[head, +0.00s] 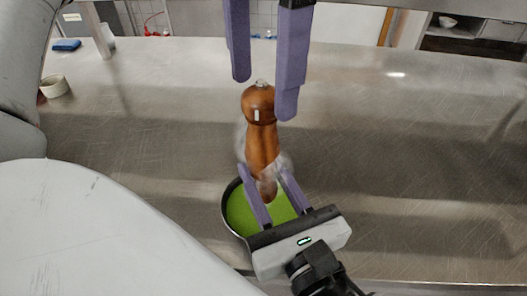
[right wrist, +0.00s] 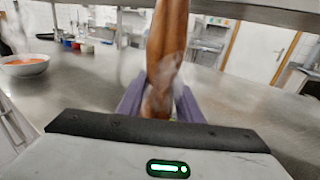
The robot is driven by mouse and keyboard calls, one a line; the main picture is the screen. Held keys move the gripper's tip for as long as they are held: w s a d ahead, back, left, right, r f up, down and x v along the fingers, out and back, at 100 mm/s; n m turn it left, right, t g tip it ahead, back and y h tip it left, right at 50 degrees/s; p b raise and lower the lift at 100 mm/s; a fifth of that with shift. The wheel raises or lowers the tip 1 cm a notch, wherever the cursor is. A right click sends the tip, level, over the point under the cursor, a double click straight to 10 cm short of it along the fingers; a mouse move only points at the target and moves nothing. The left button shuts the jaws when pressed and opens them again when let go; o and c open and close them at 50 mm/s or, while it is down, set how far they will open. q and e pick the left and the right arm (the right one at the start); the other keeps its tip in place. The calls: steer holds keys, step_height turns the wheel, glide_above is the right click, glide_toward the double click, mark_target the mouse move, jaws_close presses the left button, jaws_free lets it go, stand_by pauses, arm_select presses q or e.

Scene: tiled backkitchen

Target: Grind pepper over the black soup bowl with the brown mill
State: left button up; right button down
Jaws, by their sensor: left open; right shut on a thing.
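The brown wooden mill (head: 262,138) stands upright over the black soup bowl (head: 228,222), which holds green soup. My right gripper (head: 264,170) is shut on the lower part of the mill. The right wrist view also shows the mill (right wrist: 167,45) between the purple fingers (right wrist: 160,100). My left gripper (head: 264,98) comes down from the top of the head view. It is open, with its fingers apart around and above the mill's knob, and I cannot tell whether they touch it. My right gripper and the mill hide part of the bowl.
The steel counter (head: 400,150) is clear to the right. A cream ring-shaped item (head: 54,86) and a blue item (head: 67,45) are at the far left. In the right wrist view a white bowl (right wrist: 25,66) with reddish contents sits at the left. Pale haze surrounds the mill.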

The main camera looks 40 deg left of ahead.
mark_target(262, 92)
arm_select(q)
steer(key=shift+f, duration=0.1)
steer(key=shift+f, duration=1.95)
steer(key=c, duration=0.9)
steer(key=m, duration=0.4)
steer(key=shift+m, duration=0.4)
steer(key=shift+c, duration=0.2)
steer(key=m, duration=0.3)
steer(key=shift+m, duration=0.3)
